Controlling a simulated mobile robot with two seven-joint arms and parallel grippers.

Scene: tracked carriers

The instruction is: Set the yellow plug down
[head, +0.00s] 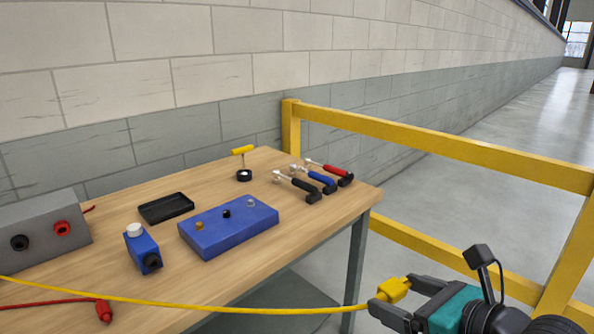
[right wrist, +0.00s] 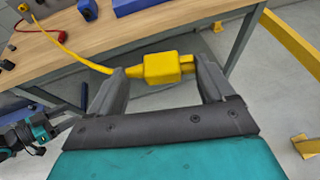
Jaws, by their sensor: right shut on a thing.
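The yellow plug (head: 394,289) is in my right gripper (head: 398,297), at the lower right of the head view, beyond the table's right front edge. In the right wrist view the plug (right wrist: 168,68) lies crosswise between the two dark fingers of the gripper (right wrist: 166,76), which is shut on it. Its yellow cable (head: 200,302) runs left across the table. A teal and black part of my left gripper (right wrist: 38,132) shows at the left of the right wrist view; its jaws are too small to judge.
The wooden table (head: 130,280) holds a grey box (head: 40,232) with black and red sockets, a red plug (head: 104,311), a blue box (head: 228,229), a small blue device (head: 142,250), a black tray (head: 166,207) and several tools. A yellow railing (head: 440,157) stands behind and right.

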